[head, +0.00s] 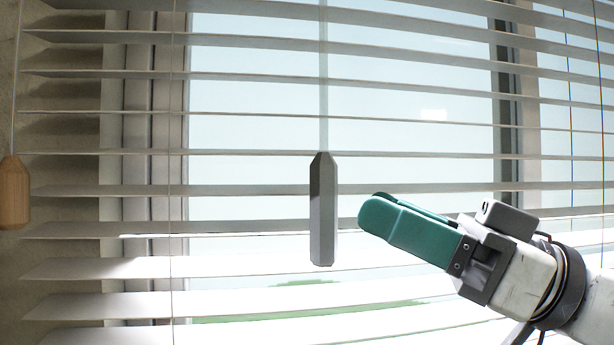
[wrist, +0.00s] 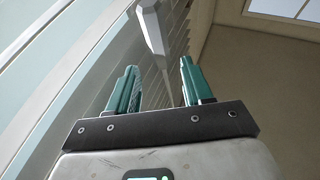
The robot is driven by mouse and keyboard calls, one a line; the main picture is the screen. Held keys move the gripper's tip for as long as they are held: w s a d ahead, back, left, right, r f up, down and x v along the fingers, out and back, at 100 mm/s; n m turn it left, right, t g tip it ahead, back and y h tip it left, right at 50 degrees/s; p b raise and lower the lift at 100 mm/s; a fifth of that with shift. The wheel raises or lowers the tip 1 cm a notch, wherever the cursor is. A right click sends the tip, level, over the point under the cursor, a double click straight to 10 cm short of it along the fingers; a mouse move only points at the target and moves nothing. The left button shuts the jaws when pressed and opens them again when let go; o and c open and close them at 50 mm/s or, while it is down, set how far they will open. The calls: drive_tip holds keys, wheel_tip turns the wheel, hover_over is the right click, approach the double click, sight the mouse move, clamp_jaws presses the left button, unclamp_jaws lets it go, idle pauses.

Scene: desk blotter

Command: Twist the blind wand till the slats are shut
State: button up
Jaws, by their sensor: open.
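The blind wand's grey faceted handle (head: 323,210) hangs upright in front of the slats (head: 80,270), on a thin pale rod. The slats are open, with bright window light showing between them. My gripper (head: 375,212) has green fingers and is to the right of the handle, pointing left at its lower half, with a gap between in the head view. In the wrist view, my gripper (wrist: 160,78) is open, its two fingers apart and nothing held. The wand's handle (wrist: 152,25) shows there beyond the fingertips, between their lines.
A wooden cord pull (head: 14,193) hangs at the far left of the blind. Thin ladder cords run down through the slats.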

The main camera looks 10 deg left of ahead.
sight(307, 182)
drive_tip(key=p+x, duration=0.2)
drive_tip(key=x, duration=0.6)
drive_tip(key=shift+w+a, duration=0.1)
drive_tip(key=shift+a, duration=0.3)
clamp_jaws()
